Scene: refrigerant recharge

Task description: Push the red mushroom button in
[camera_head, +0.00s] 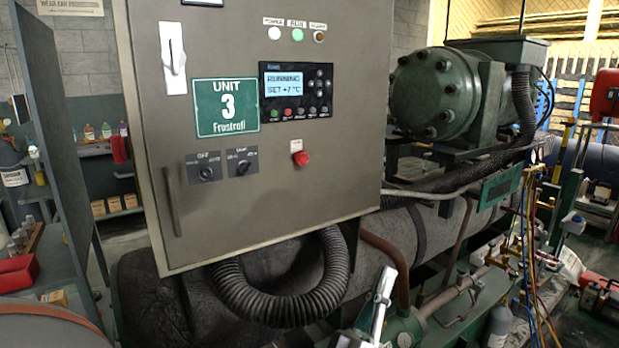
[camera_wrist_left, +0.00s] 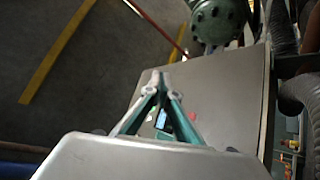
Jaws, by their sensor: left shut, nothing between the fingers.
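The red mushroom button (camera_head: 301,158) sits on the front of the grey cabinet (camera_head: 240,215), below the display, in the head view. It is uncovered there, and how far in it stands cannot be told. My left gripper (camera_wrist_left: 160,82) shows in the wrist view with its teal fingers coming together at the tips, shut and empty. The grey cabinet face lies behind the fingers there. I see no gripper touching the button.
A display panel (camera_head: 296,91) is above the button, and two rotary switches (camera_head: 207,171) are to its left. A black corrugated hose (camera_head: 285,300) loops below the cabinet. The green compressor (camera_head: 435,95) is to the right.

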